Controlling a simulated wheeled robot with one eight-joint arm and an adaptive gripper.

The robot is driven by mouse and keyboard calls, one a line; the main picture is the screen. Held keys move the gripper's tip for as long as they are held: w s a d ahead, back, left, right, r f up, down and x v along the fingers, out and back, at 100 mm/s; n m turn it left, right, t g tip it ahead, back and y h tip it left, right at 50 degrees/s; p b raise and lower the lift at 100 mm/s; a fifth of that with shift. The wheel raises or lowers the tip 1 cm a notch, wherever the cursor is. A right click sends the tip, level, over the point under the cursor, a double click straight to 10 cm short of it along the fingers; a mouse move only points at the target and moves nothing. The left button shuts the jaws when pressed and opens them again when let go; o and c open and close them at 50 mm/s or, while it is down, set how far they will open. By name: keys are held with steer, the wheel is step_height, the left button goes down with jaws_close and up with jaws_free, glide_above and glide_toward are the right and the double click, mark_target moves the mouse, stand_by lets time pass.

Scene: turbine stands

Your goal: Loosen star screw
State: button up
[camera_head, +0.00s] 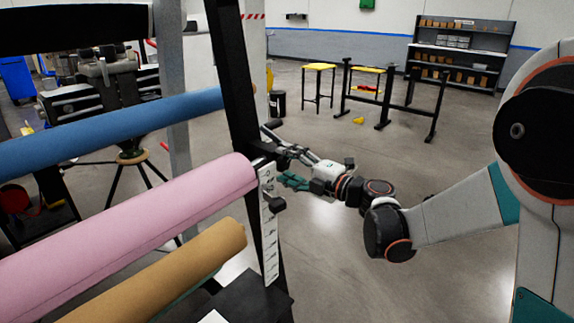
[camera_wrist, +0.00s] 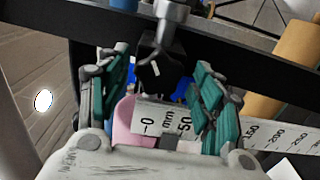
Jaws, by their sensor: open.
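A black knob (camera_head: 274,204), likely the star screw, sticks out from the dark upright of the roll stand (camera_head: 240,75) in the head view, beside a white scale strip (camera_head: 268,235). My gripper (camera_head: 295,178) is just right of the upright, a little above and right of the knob. In the wrist view, my gripper (camera_wrist: 163,95) has its teal fingers apart. Between and beyond them are the scale strip (camera_wrist: 150,122) and a dark piece with a grey metal stem (camera_wrist: 172,15). I cannot tell whether this piece is the star screw. No grip on anything shows.
Blue (camera_head: 120,125), pink (camera_head: 130,220) and tan (camera_head: 170,270) rolls lie on the stand at the left. Yellow-topped stools (camera_head: 319,67), a dark trestle (camera_head: 410,105) and a shelf unit (camera_head: 460,50) stand at the back. The floor between is mostly clear.

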steer(key=shift+w+a, duration=0.25)
steer(key=shift+a, duration=0.05)
stand_by(0.5)
steer(key=shift+r, duration=0.1)
steer(key=c, duration=1.2)
steer(key=shift+n, duration=0.7)
steer(key=o, duration=1.2)
steer(key=shift+o, duration=1)
